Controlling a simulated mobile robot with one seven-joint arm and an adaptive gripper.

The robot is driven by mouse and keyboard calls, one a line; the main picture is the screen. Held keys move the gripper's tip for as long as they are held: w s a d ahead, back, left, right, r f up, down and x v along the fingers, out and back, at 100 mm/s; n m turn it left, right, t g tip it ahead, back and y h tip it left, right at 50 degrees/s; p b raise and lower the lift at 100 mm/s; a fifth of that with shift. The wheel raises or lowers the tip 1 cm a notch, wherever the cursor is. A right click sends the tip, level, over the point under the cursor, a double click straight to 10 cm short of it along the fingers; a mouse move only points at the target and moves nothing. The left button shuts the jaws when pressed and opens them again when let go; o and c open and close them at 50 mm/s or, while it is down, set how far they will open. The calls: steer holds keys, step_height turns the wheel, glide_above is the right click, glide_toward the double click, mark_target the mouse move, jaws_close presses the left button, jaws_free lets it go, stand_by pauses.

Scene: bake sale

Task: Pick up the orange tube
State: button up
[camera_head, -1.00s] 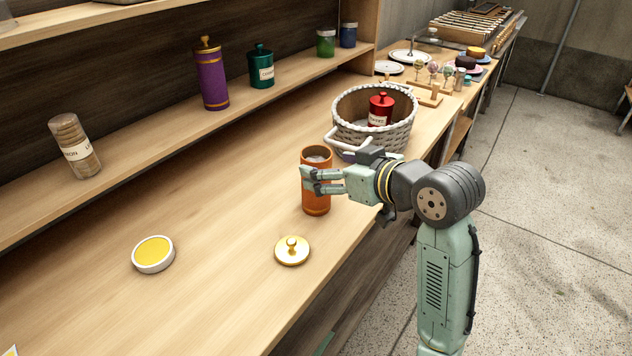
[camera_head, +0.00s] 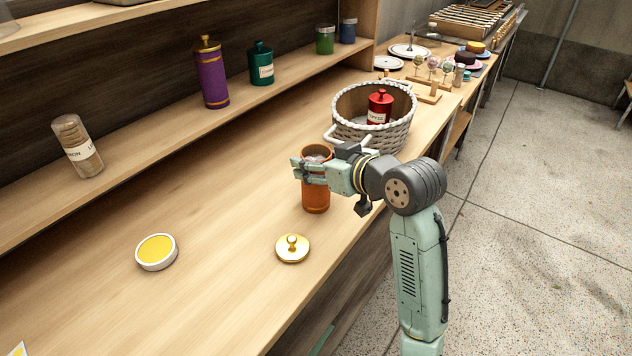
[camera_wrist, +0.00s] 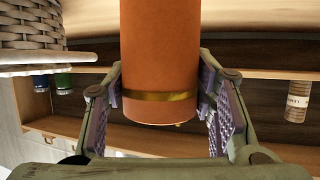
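The orange tube (camera_head: 316,197) stands upright and lidless on the wooden counter, its upper part partly hidden by my gripper (camera_head: 303,169). In the wrist view the tube (camera_wrist: 160,50) shows between the two finger pads of my gripper (camera_wrist: 160,70), with a gold band near its rim. The picture is upside down there. The fingers look open around the tube, with very narrow gaps at its sides; contact is hard to tell.
A white woven basket (camera_head: 345,137) with a red canister (camera_head: 379,107) stands just behind the tube. A yellow-topped round dish (camera_head: 156,252) lies at left. The shelf holds a purple tube (camera_head: 213,80), a green canister (camera_head: 261,68) and a cookie jar (camera_head: 78,150). The counter's left-middle is clear.

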steer(key=c, duration=0.9)
steer(key=shift+r, duration=0.1)
